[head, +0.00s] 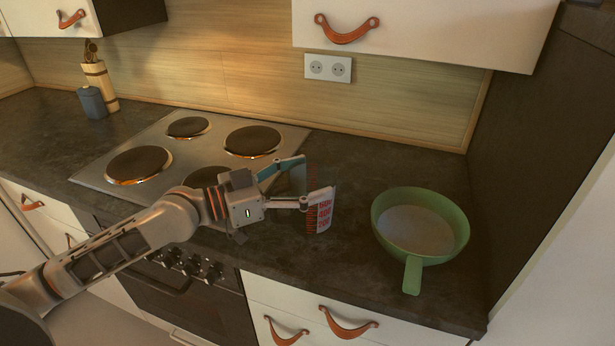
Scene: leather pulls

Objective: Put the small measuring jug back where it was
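The small measuring jug (312,222) is clear with red scale marks. It stands out poorly against the dark worktop, right of the hob. My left gripper (309,187) is at the jug, its two fingers spread apart, one toward the back and one toward the front. The jug's red marks show at the front finger's tip. I cannot tell whether the fingers press on the jug, or whether its base touches the worktop. My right gripper is not in view.
A green pan (452,223) stands on the worktop (352,255) to the right, its handle pointing forward. The hob (205,160) with several plates lies behind and left. A utensil holder (101,88) and blue-grey canister (92,103) stand far left. A wall cabinet (430,35) overhangs the back right.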

